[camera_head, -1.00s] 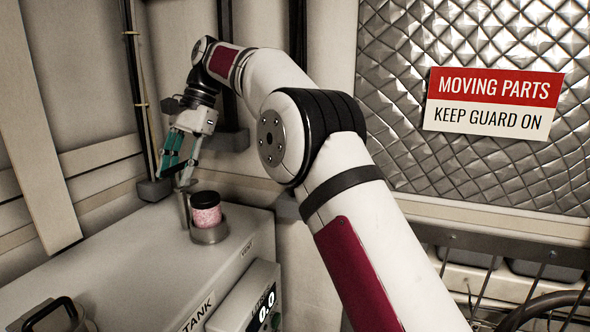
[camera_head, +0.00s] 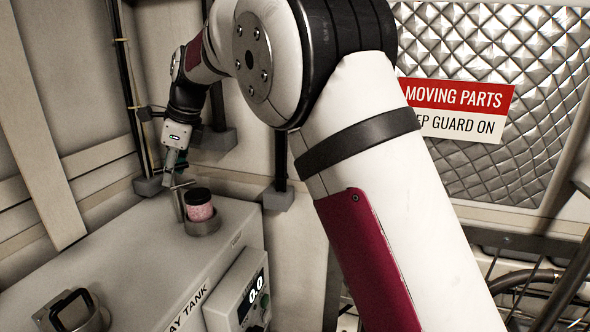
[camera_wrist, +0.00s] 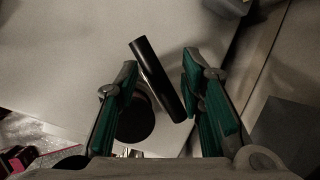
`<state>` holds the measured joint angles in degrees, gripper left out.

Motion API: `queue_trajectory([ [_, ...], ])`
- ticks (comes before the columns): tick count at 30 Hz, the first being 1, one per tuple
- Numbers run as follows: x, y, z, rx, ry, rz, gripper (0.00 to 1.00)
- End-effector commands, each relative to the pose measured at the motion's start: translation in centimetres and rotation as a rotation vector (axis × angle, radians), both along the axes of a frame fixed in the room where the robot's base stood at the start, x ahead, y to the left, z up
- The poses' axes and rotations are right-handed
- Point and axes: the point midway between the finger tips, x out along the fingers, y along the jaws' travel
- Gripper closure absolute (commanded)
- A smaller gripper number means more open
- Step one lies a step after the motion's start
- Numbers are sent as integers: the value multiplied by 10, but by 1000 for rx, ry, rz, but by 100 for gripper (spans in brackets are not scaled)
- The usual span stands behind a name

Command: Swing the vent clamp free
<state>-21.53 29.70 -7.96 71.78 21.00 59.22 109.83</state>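The vent clamp shows in the head view as a thin upright post with a short bar at its top (camera_head: 180,187), beside a pink jar with a black lid (camera_head: 199,206). The jar sits in a round metal cup on the tank. In the wrist view the dark clamp bar (camera_wrist: 158,78) lies slanted between my fingers, with the round black lid (camera_wrist: 136,122) partly hidden below it. My gripper (camera_head: 172,172) points down over the clamp. Its green-padded fingers (camera_wrist: 160,72) are apart on either side of the bar. I cannot tell whether either finger touches it.
The tank top (camera_head: 130,250) is mostly bare, with a black-handled metal fitting (camera_head: 72,312) at its near left. A display box (camera_head: 240,290) is on its right side. Wall posts and a dark bracket (camera_head: 212,139) stand close behind my gripper.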

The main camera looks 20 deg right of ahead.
Motion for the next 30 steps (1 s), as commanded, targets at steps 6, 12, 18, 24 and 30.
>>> queue_trajectory([
  [6,-4,1,0,-3,4,-215,67],
  [12,-4,2,0,-3,3,-402,67],
  [18,-14,-6,32,1,1,-412,67],
  [24,-27,-13,65,3,-1,-410,67],
  [30,-41,-20,99,2,-2,-410,67],
])
